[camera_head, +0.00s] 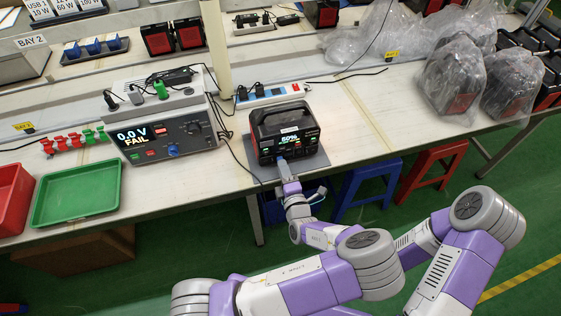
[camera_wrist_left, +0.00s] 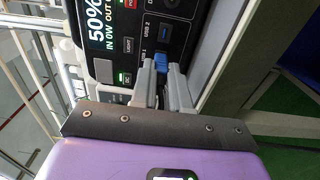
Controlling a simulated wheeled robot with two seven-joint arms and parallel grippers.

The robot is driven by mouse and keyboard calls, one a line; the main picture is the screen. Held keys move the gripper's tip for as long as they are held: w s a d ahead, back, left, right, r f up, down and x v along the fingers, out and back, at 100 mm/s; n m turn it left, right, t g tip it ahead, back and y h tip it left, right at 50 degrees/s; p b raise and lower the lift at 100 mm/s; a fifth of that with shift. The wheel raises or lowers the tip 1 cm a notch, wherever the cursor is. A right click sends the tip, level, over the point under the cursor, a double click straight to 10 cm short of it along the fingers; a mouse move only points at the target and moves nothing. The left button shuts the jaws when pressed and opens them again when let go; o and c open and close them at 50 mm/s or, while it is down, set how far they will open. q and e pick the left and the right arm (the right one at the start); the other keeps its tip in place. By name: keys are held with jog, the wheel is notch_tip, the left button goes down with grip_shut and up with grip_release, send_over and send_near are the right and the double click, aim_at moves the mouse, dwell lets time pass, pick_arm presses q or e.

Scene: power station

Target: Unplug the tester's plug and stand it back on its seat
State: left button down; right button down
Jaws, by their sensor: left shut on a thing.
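My left gripper (camera_head: 284,169) is shut on a blue plug (camera_head: 282,162) at the front of a black power station (camera_head: 284,132) whose screen reads 50%. In the left wrist view, the blue plug (camera_wrist_left: 160,63) sits between the fingertips, against the front panel by the USB 1 label. How deep it sits cannot be told. The tester (camera_head: 163,135), left of the power station, reads 0.0 V FAIL. A black, a grey and a green plug (camera_head: 160,90) stand on its top shelf (camera_head: 178,101). An empty seat cannot be made out clearly. My right gripper is not in view.
A white power strip (camera_head: 270,94) with black plugs lies behind the power station. A green tray (camera_head: 77,192) and a red bin (camera_head: 12,198) are at left. Bagged units (camera_head: 453,80) stand at right. Blue and red stools (camera_head: 431,166) stand by the bench.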

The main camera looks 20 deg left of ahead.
pick_arm(q)
jog(key=shift+s+d, duration=0.1)
jog(key=shift+b+v, duration=0.4)
jog(key=shift+v, duration=1.4)
